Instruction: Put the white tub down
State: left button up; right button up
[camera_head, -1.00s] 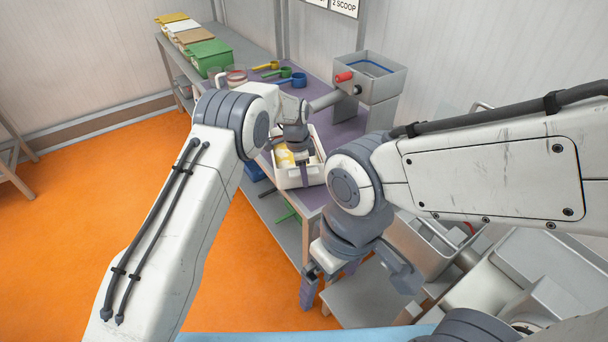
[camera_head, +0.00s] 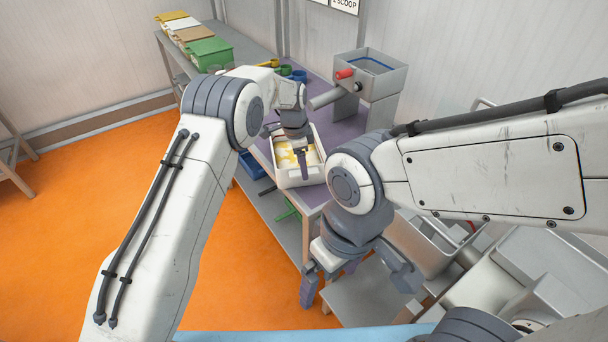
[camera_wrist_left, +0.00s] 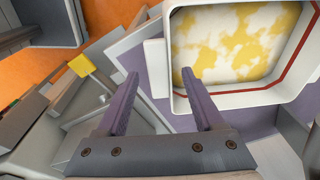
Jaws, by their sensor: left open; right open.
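The white tub (camera_head: 297,181) stands upright on the purple bench top, near its front edge. Yellow and white material shows inside it. In the left wrist view the tub (camera_wrist_left: 262,98) is at the upper right, with a red line inside its rim. My left gripper (camera_wrist_left: 160,75) is open, its fingers apart on either side of the tub's near side tab. I cannot tell whether either finger touches the tub. The head view shows this gripper (camera_head: 302,172) at the tub, partly covering it. My right gripper (camera_head: 355,285) is open and empty, lower and nearer, over a grey surface.
A grey hopper (camera_head: 370,78) with a red-ended tube stands behind the tub. Coloured scoops (camera_head: 298,75) lie at the back, partly behind my left arm. Lidded bins, including a green one (camera_head: 210,54), line the far left. Grey metal containers (camera_head: 428,240) stand right.

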pick_arm(q)
notch_tip(320, 180, up, 8)
jog(key=f+b, duration=0.1)
jog(key=s+d+r+n, duration=0.2)
jog(key=s+r, duration=0.4)
jog(key=s, duration=0.4)
jog(key=s+a+n, duration=0.3)
jog(key=s+a, duration=0.1)
jog(key=s, duration=1.1)
jog(key=s+a+n, duration=0.3)
jog(key=s+a, duration=0.1)
jog(key=s, duration=1.1)
jog(key=shift+s+a+n+g, duration=0.15)
jog(key=shift+s+n+g, duration=0.15)
jog(key=shift+s+n, duration=0.1)
jog(key=shift+f, duration=0.1)
